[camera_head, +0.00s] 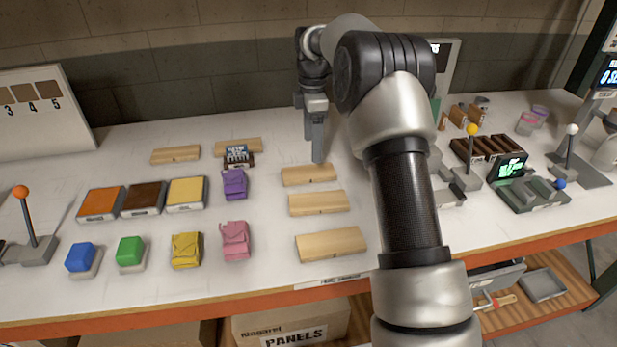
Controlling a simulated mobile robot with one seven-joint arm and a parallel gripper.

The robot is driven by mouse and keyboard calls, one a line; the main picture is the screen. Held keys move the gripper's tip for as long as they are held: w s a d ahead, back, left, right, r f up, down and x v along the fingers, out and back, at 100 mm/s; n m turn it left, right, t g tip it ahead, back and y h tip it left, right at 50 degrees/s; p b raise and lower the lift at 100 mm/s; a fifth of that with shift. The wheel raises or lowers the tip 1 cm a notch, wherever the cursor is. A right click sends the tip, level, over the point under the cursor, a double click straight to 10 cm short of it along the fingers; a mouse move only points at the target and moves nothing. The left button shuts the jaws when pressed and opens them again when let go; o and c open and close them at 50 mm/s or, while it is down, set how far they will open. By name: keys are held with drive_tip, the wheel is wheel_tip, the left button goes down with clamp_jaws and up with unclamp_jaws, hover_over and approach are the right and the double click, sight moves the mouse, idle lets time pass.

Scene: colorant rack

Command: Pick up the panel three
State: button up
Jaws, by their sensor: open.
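Several light wooden panels lie flat on the white bench. Three form a column in the middle: a back panel (309,175), a middle panel (318,203) and a front panel (331,244). Two more, a left panel (176,154) and a right panel (238,146), lie farther back. I cannot read any number on them, so I cannot tell which is panel three. My gripper (314,148) is open and points down, just behind the back panel of the column. One finger shows in front and partly hides the other. I see nothing between the fingers.
Orange (102,203), brown (145,198) and yellow (187,193) blocks sit left. Purple (234,184), pink (235,240) and yellow (186,250) pouches stand near the column. A lever with an orange knob (21,191) is far left. My arm hides part of the bench at right.

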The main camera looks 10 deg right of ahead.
sight(310, 171)
wheel_tip(310, 171, down, 3)
drive_tip(key=f, duration=0.2)
drive_tip(key=f+b, duration=0.1)
drive_tip(key=f, duration=0.1)
drive_tip(key=shift+s+a+f, duration=0.1)
drive_tip(key=shift+s+a, duration=0.1)
drive_tip(key=shift+a, duration=0.15)
drive_tip(key=shift+f, duration=0.55)
drive_tip(key=c, duration=1.2)
